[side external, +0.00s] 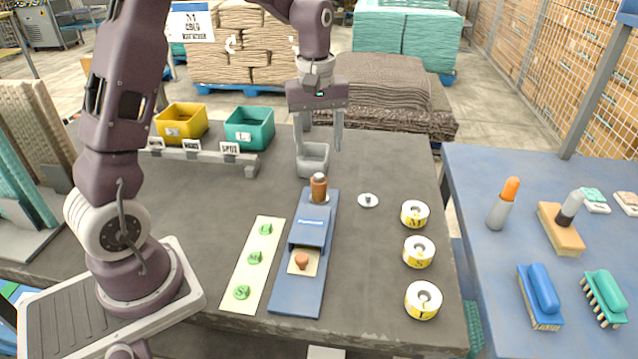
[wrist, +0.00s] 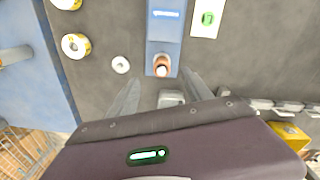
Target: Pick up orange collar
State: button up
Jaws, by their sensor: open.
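A copper-orange collar-like cylinder (side external: 319,190) stands upright at the far end of the blue fixture (side external: 290,292). In the wrist view the orange collar (wrist: 162,62) shows from above with a pale centre. A smaller orange knob-like piece (side external: 302,260) sits on a cream pad at the fixture's near end; I cannot tell its exact kind. My gripper (side external: 322,146) is open and empty, pointing down, above and beyond the collar. In the wrist view my gripper (wrist: 161,80) has its fingers spread to either side of the collar's line, apart from it.
A grey open cup (side external: 312,160) stands just behind the fixture. A small white disc with a peg (side external: 368,200) lies to the right, with yellow-white rolls (side external: 419,251) beyond. A cream strip (side external: 247,287) with green discs lies left. Yellow (side external: 181,122) and teal (side external: 250,127) bins stand behind.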

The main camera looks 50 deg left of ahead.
aim_at(319, 175)
jog(key=f, duration=0.1)
jog(key=w+a+f, duration=0.1)
jog(key=f+n, duration=0.1)
jog(key=shift+w+a+f, duration=0.15)
jog(key=shift+a, duration=0.15)
notch_tip(319, 175, down, 7)
jog(key=shift+r, duration=0.2)
grip_shut()
